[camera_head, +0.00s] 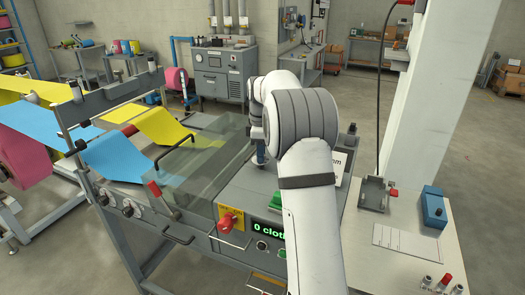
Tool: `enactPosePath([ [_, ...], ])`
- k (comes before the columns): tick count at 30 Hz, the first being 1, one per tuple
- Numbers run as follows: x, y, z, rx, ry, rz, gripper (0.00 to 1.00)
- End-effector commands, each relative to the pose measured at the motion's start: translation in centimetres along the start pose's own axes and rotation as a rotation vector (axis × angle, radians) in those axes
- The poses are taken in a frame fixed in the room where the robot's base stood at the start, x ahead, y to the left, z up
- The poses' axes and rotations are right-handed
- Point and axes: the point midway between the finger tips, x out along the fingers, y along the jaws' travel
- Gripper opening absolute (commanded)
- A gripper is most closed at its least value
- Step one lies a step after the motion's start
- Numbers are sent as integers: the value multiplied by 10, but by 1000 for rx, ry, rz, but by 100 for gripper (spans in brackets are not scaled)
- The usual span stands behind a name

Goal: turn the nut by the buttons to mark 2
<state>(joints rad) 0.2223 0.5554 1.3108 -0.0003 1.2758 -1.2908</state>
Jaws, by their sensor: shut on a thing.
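My gripper (260,160) points down at the grey top of the wrapping machine, beside the clear cover. It is small in view and partly hidden by my own arm. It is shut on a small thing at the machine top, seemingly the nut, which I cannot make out. Mark 2 cannot be made out either. On the machine's front, a red mushroom button (226,221) sits on a yellow plate. A small round button (262,245) sits below the green display (268,228), which is partly covered by my arm.
The clear cover (205,165) stands left of my gripper. Blue (115,155) and yellow (165,127) cloth webs run into the machine. A side table (420,265) at right holds a blue box (433,207) and a paper sheet. A pale pillar (440,90) rises behind it.

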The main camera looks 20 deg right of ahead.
Motion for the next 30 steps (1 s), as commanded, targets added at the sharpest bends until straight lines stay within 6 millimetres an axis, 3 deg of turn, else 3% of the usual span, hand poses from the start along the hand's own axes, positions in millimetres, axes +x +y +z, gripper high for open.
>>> enactPosePath([
  [11,-1,1,0,-136,1,2,2],
  [26,-1,1,0,-150,2,3,2],
  [27,-1,1,0,-150,2,3,28],
  [30,-1,1,0,-150,1,2,36],
])
